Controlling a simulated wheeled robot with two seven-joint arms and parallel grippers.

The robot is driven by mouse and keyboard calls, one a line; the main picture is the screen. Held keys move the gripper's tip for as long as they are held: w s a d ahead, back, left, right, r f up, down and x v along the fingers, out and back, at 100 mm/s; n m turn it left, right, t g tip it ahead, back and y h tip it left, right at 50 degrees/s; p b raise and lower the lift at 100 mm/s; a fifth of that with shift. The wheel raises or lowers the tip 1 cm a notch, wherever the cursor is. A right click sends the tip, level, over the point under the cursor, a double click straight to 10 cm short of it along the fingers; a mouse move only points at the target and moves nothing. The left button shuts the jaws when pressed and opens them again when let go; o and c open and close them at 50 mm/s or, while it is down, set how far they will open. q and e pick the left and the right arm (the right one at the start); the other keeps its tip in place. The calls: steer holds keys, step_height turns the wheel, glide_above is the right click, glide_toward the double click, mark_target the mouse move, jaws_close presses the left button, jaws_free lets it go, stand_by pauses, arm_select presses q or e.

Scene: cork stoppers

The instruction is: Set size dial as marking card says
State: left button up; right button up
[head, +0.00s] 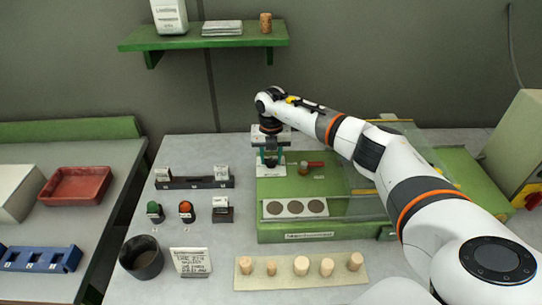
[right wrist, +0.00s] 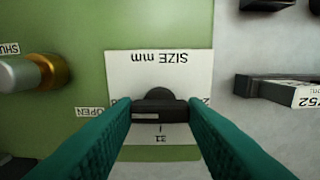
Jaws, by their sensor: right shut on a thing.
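My right gripper (head: 270,160) points down at the back left of the green machine (head: 285,229). In the right wrist view its teal fingers (right wrist: 160,125) are shut on the dark knob of the size dial (right wrist: 159,103). The white dial plate (right wrist: 130,66) reads "SIZE mm" upside down, with a tick and a number below the knob; the other numbers are mostly hidden by the fingers. The marking card (head: 191,262) stands at the front of the bench; its handwriting is too small to read surely. My left gripper is not in view.
Several corks stand on a pale board (head: 250,283). Two stamps (head: 187,211), a dark rack (head: 194,183) and a dark cup (head: 142,258) are at left.

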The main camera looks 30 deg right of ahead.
mark_target(271, 159)
steer(key=o, duration=1)
step_height(271, 159, up, 12)
steer(key=b, duration=0.3)
steer(key=shift+b, duration=0.3)
